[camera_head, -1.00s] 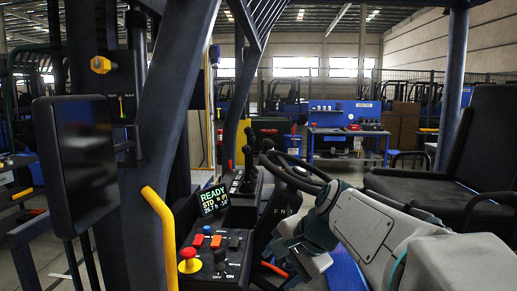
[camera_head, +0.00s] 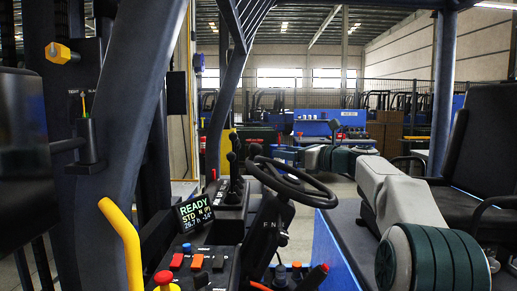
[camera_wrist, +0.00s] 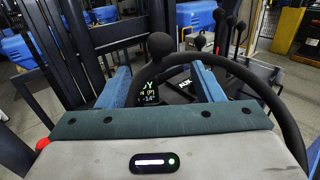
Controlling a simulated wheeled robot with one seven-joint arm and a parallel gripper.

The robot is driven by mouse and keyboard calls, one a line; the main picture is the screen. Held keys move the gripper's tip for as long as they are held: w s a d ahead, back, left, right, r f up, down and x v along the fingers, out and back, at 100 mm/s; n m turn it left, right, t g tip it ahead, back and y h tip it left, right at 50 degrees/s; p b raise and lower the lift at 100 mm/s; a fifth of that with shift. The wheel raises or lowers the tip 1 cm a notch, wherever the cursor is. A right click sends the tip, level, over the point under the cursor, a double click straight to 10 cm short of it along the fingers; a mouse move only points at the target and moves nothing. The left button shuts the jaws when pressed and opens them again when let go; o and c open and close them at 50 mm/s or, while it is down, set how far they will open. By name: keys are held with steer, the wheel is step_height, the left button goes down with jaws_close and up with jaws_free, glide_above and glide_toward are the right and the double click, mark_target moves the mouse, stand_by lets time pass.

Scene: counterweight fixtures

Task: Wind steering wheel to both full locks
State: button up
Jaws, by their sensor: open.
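The black steering wheel (camera_head: 300,187) stands tilted on its column in the head view. A round black knob (camera_head: 254,149) sits at its left rim. In the wrist view the wheel rim (camera_wrist: 255,82) arcs across the right half, and the knob (camera_wrist: 160,45) shows near the middle. My gripper (camera_wrist: 161,72) is open, its two blue fingers apart, with the knob appearing between their lines. I cannot tell whether either finger touches the rim. In the head view my arm reaches in from the right, and its end lies beyond the wheel, with the fingers hard to make out.
A display reading READY (camera_head: 195,210) stands left of the wheel. A console with switches (camera_head: 195,262) and black levers (camera_head: 233,165) is beside it. A yellow grab rail (camera_head: 122,245) and dark post are at left. A black seat (camera_head: 480,150) is at right.

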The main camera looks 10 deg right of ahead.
mark_target(261, 148)
steer(key=p+x, duration=0.2)
steer(key=x, duration=0.8)
steer(key=shift+w+a+p, duration=0.15)
steer(key=shift+a+p, duration=0.1)
steer(key=shift+p, duration=0.1)
jaws_close()
steer(key=shift+d, duration=0.1)
